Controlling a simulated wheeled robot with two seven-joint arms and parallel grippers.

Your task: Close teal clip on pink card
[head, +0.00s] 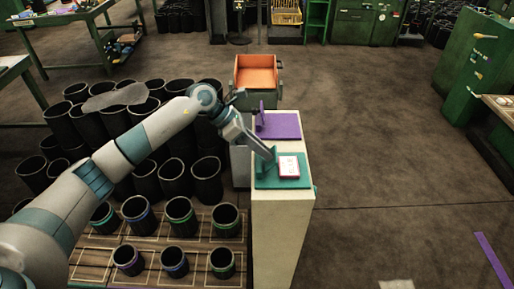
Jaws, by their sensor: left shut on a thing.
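A teal board (304,185) lies on top of the narrow cream cabinet. A pink-edged card (289,166) with a white face and dark print lies flat on it. The teal clip (265,170) stands up at the board's left edge, beside the card; it looks raised and apart from the card's face. My left gripper (268,154) reaches in from the upper left. It is shut on the teal clip, its fingers hiding the clip's upper part. My right gripper is not in view.
A purple board (280,127) with its own upright clip (261,107) lies farther back on the cabinet (284,215). An orange bin (256,72) stands behind. Several black rubber sleeves (180,210) crowd the left. Open floor lies to the right.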

